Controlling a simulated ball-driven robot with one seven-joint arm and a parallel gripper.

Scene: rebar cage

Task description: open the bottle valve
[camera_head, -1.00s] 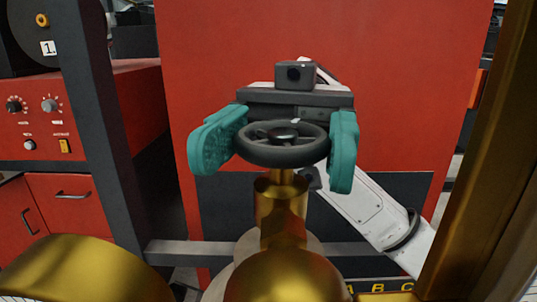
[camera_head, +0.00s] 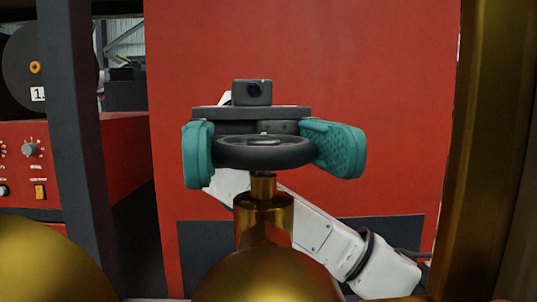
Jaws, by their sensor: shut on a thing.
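The bottle valve is a dark round handwheel (camera_head: 264,155) on a brass stem and body (camera_head: 264,215), upright on top of a brass bottle (camera_head: 268,280) in the lower middle of the head view. My gripper (camera_head: 264,148) reaches it from behind, with one teal padded finger at the left of the wheel's rim and one at the right. The fingers are shut on the wheel. The wheel's far side is partly hidden by its near rim, which is seen almost edge-on.
A dark post (camera_head: 75,130) stands on the left and a wide brass upright (camera_head: 500,150) on the right. A second brass rounded top (camera_head: 45,262) is at lower left. A red panel (camera_head: 390,110) stands behind, and a red control box with knobs (camera_head: 40,170) at far left.

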